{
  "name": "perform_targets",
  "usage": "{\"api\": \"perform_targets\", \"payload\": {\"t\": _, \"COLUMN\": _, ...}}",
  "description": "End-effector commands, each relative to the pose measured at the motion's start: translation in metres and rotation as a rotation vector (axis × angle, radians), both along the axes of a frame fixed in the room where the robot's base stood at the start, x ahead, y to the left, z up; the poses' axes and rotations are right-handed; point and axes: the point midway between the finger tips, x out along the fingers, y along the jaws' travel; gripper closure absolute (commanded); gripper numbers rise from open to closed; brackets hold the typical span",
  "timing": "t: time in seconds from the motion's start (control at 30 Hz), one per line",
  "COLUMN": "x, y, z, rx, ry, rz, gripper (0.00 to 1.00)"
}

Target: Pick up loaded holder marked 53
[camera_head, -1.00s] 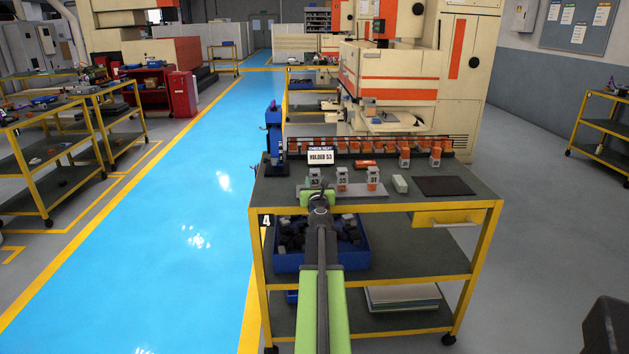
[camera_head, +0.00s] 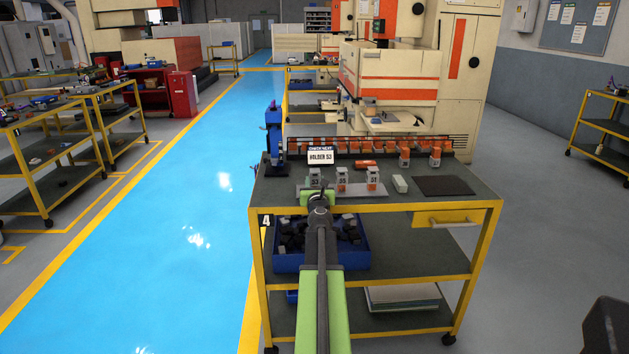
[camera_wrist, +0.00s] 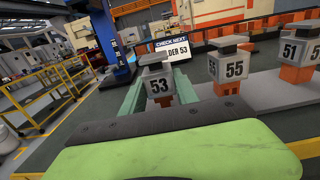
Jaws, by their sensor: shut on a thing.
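The holder marked 53 (camera_wrist: 160,86) is a grey-topped block with a white number face. It stands upright between the green fingers of my gripper (camera_wrist: 159,92) in the wrist view, and the gripper is shut on it. In the head view the holder (camera_head: 315,178) is at the left end of the front row on the table, and my gripper (camera_head: 317,194) reaches it from the front. I cannot tell whether its base, hidden in the wrist view, touches the table. A sign (camera_head: 320,157) behind it reads "CHECK NEXT HOLDER 53".
Holder 55 (camera_wrist: 231,70) and holder 51 (camera_wrist: 295,53) stand to the right. A blue upright device (camera_head: 274,134) is at the back left. A pale block (camera_head: 400,184) and dark mat (camera_head: 444,186) lie to the right. A row of orange holders (camera_head: 405,157) is behind.

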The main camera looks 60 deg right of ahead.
Motion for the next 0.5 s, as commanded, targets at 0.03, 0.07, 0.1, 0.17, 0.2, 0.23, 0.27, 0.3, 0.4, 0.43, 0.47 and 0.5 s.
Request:
{"api": "perform_targets", "payload": {"t": 0.03, "x": 0.001, "y": 0.0, "z": 0.001, "rx": 0.0, "ry": 0.0, "rz": 0.001, "gripper": 1.0}}
{"api": "perform_targets", "payload": {"t": 0.07, "x": 0.001, "y": 0.0, "z": 0.002, "rx": 0.0, "ry": 0.0, "rz": 0.001, "gripper": 1.0}}
{"api": "perform_targets", "payload": {"t": 0.1, "x": 0.001, "y": 0.0, "z": 0.005, "rx": 0.0, "ry": 0.0, "rz": 0.001, "gripper": 1.0}}
{"api": "perform_targets", "payload": {"t": 0.17, "x": 0.0, "y": 0.0, "z": 0.009, "rx": 0.0, "ry": 0.0, "rz": 0.001, "gripper": 1.0}}
{"api": "perform_targets", "payload": {"t": 0.2, "x": 0.0, "y": 0.0, "z": 0.013, "rx": 0.0, "ry": 0.0, "rz": 0.001, "gripper": 1.0}}
{"api": "perform_targets", "payload": {"t": 0.23, "x": 0.0, "y": 0.0, "z": 0.016, "rx": 0.0, "ry": 0.0, "rz": 0.0, "gripper": 1.0}}
{"api": "perform_targets", "payload": {"t": 0.27, "x": 0.0, "y": 0.0, "z": 0.019, "rx": 0.0, "ry": 0.0, "rz": 0.0, "gripper": 1.0}}
{"api": "perform_targets", "payload": {"t": 0.3, "x": 0.0, "y": 0.0, "z": 0.023, "rx": 0.0, "ry": 0.0, "rz": 0.0, "gripper": 1.0}}
{"api": "perform_targets", "payload": {"t": 0.4, "x": 0.0, "y": 0.0, "z": 0.032, "rx": 0.0, "ry": 0.0, "rz": 0.0, "gripper": 1.0}}
{"api": "perform_targets", "payload": {"t": 0.43, "x": -0.001, "y": 0.0, "z": 0.034, "rx": 0.0, "ry": 0.0, "rz": 0.0, "gripper": 1.0}}
{"api": "perform_targets", "payload": {"t": 0.47, "x": -0.001, "y": 0.0, "z": 0.037, "rx": 0.0, "ry": 0.0, "rz": 0.0, "gripper": 1.0}}
{"api": "perform_targets", "payload": {"t": 0.5, "x": -0.001, "y": 0.0, "z": 0.04, "rx": 0.0, "ry": 0.0, "rz": 0.0, "gripper": 1.0}}
